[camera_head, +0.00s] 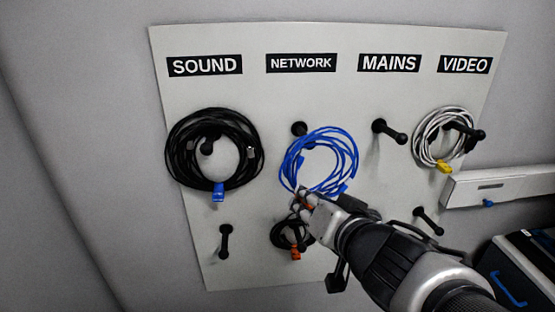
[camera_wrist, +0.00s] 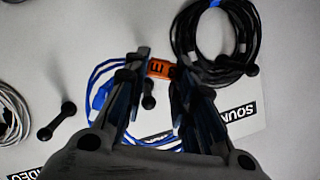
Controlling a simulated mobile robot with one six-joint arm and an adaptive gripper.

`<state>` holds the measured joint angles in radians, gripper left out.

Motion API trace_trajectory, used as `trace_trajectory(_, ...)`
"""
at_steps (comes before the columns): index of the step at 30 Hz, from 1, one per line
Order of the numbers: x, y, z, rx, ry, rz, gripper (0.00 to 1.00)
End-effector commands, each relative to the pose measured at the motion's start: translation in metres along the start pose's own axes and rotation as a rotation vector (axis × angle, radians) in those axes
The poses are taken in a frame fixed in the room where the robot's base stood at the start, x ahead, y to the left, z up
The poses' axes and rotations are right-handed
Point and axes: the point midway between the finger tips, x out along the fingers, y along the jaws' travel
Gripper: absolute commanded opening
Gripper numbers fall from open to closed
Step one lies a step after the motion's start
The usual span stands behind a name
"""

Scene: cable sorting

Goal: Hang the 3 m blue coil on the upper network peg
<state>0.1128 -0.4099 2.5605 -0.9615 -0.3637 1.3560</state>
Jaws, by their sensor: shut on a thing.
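The blue coil (camera_head: 322,133) is in front of the board below the NETWORK label, and it also shows in the wrist view (camera_wrist: 103,72). My gripper (camera_head: 301,199) is at its lower left edge, shut on the coil by an orange tag (camera_wrist: 160,68) between the fingertips. The upper network peg (camera_head: 299,128) shows at the coil's upper left. In the wrist view a black peg (camera_wrist: 148,101) shows within the coil's outline, between my fingers. I cannot tell whether the peg passes through the coil.
A black coil (camera_head: 176,150) hangs at upper SOUND and a white coil (camera_head: 418,150) at upper VIDEO. A small black coil with an orange tag (camera_head: 295,254) is at the lower network peg, close below my gripper. The upper mains peg (camera_head: 390,131) and lower sound peg (camera_head: 225,241) are bare.

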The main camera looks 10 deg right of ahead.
Motion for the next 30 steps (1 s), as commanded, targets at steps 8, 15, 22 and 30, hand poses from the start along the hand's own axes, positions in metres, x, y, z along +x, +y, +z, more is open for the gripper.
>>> trace_trajectory(8, 0.018, 0.001, -0.007, 0.002, -0.001, 0.002, 0.00)
trace_trajectory(15, 0.032, 0.001, -0.011, 0.003, -0.002, 0.001, 0.00)
trace_trajectory(22, 0.044, 0.002, -0.015, 0.002, -0.001, 0.000, 0.00)
trace_trajectory(30, 0.057, 0.003, -0.019, 0.001, 0.000, 0.001, 0.00)
